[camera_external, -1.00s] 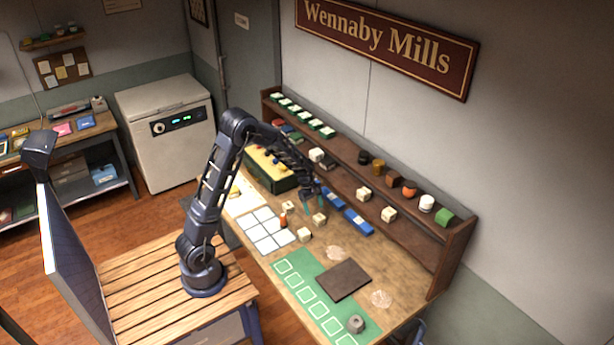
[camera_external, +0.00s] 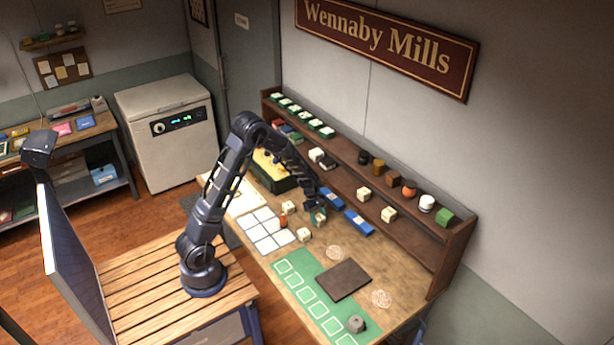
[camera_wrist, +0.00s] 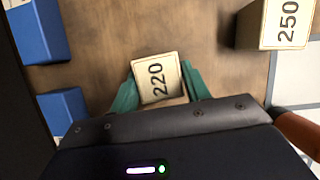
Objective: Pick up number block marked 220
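The cream block marked 220 (camera_wrist: 158,78) lies in the middle of the wrist view, number facing up. In the external view it is a small block (camera_external: 319,219) on the workbench. My gripper (camera_wrist: 159,88) is down at the block, with one teal finger on each side of it. The fingers are spread to about the block's width. I cannot tell whether they touch it. In the external view my gripper (camera_external: 316,212) is low over the bench, partly hiding the block.
Blue boxes (camera_wrist: 42,30) lie to the left. An orange-brown cylinder (camera_wrist: 300,130) is at lower right. A wooden shelf (camera_external: 410,236) bounds the bench at the back.

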